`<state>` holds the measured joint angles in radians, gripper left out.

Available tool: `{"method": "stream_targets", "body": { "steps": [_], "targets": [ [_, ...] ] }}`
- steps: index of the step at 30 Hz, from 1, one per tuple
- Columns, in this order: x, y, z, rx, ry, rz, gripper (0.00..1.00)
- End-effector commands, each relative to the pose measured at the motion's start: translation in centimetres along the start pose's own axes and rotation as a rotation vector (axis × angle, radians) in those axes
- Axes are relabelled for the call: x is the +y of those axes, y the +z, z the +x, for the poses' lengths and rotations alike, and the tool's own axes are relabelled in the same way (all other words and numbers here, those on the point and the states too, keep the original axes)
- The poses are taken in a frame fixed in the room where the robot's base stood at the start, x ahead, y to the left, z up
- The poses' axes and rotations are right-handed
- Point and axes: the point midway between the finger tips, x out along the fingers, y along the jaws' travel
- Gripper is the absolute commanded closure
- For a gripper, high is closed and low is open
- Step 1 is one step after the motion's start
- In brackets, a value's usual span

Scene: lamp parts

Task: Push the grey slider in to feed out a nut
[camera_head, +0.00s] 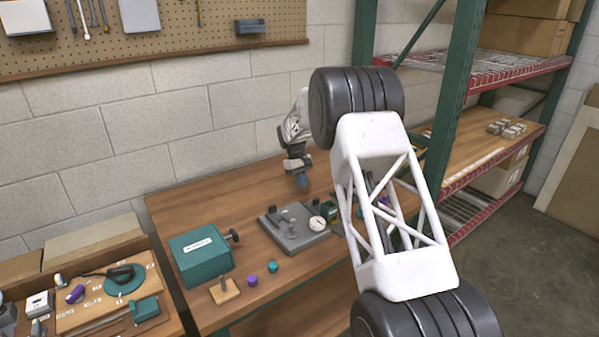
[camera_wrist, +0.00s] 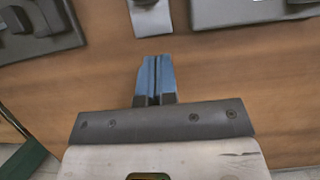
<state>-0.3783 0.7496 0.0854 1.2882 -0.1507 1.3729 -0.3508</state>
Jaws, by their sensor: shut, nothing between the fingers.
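My gripper (camera_wrist: 156,72) has its two blue fingers together and is empty. It also shows in the head view (camera_head: 302,181), above the back part of the workbench. A light grey piece with a darker raised end (camera_wrist: 152,18) lies just beyond the fingertips in the wrist view, apart from them and cut off by the top edge. It may be the grey slider, but I cannot be sure. No nut can be made out. My arm covers part of the bench in the head view.
A grey plate with upright parts (camera_head: 292,230) stands left of my arm; a teal box (camera_head: 201,254) is farther left. Purple (camera_head: 252,280) and teal (camera_head: 272,267) pieces lie in front. A dark grey block (camera_wrist: 40,35) is at upper left in the wrist view. Bare wood surrounds the fingers.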

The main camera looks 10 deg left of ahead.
Motion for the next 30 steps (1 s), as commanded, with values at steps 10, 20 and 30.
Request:
{"method": "stream_targets", "body": {
  "steps": [10, 20, 30],
  "targets": [
    [0.0, 2.3, 3.0, 0.001, 0.000, 0.000, 1.00],
    [0.0, 3.7, 3.6, 0.002, -0.001, -0.001, 1.00],
    [0.0, 3.8, 3.6, 0.002, -0.001, -0.001, 1.00]
  ]
}}
